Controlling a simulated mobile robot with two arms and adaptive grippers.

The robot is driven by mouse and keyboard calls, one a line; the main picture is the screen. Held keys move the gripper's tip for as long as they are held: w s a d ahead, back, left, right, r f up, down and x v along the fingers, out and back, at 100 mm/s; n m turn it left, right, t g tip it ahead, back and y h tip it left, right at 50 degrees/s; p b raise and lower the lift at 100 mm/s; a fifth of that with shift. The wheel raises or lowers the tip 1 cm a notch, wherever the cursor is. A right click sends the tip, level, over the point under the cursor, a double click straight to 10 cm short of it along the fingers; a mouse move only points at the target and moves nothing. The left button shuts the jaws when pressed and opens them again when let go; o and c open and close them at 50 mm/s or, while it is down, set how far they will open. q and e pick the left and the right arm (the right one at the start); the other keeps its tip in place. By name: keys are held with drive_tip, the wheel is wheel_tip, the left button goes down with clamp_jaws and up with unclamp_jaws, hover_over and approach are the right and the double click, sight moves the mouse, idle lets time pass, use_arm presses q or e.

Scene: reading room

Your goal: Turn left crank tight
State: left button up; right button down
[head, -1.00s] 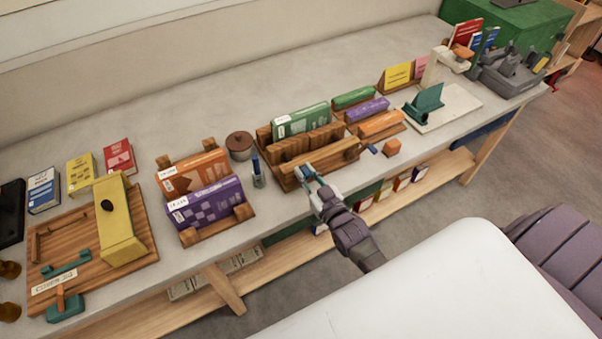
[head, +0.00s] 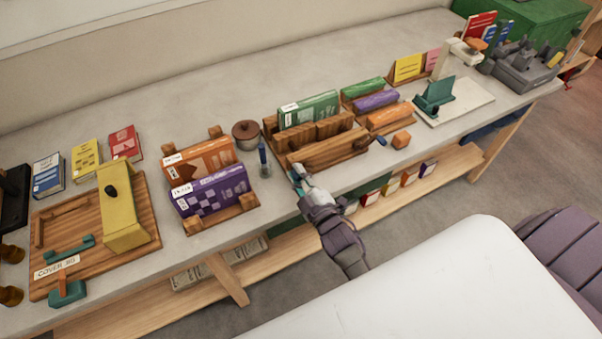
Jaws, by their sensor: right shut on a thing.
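A wooden book press (head: 325,153) stands at the middle of the bench's front edge, with a green book (head: 309,108) upright in it. The press's right crank shows a blue handle (head: 382,141) at the right end of its front beam. My right gripper (head: 299,174) is at the left end of the front beam, shut on the left crank. The fingers hide most of that crank, so its angle cannot be told. My left gripper is not in view.
Left of the press are a blue pen in a holder (head: 264,163), a brown lidded pot (head: 246,134) and a rack with orange and purple books (head: 213,191). An orange block (head: 401,140) lies right of the press.

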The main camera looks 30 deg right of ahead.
drive_tip(key=shift+a+f+n+b, duration=0.2)
drive_tip(key=shift+f+n+b, duration=0.15)
drive_tip(key=shift+n, duration=0.35)
drive_tip(key=shift+f, duration=0.1)
drive_tip(key=c, duration=1.1)
unclamp_jaws()
drive_tip(key=shift+s, duration=0.1)
drive_tip(key=s, duration=1.2)
drive_tip(key=shift+d, duration=0.15)
drive_tip(key=shift+w, duration=0.1)
